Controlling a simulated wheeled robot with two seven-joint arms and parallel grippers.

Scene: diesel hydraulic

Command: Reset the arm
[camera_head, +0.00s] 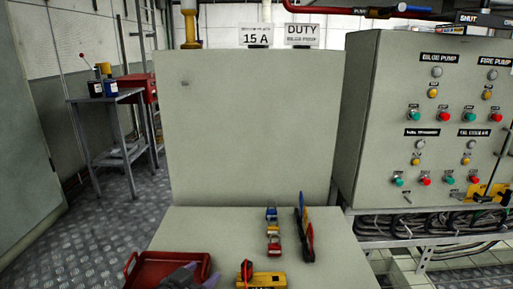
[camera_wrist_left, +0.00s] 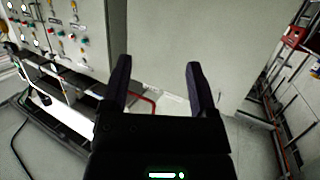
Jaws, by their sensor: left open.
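My left gripper (camera_head: 192,275) shows at the bottom edge of the head view, over the right part of a red tray (camera_head: 133,268). In the left wrist view it (camera_wrist_left: 158,75) is open, with two dark fingers apart and nothing between them. The rest of the left arm is out of the head view. My right gripper is in neither view.
The grey bench top (camera_head: 340,262) holds a yellow device (camera_head: 264,281), a row of small coloured parts (camera_head: 272,232) and a dark tool (camera_head: 304,232). A grey panel (camera_head: 250,130) stands behind. A control cabinet (camera_head: 430,130) is at right, a metal stand (camera_head: 110,98) at left.

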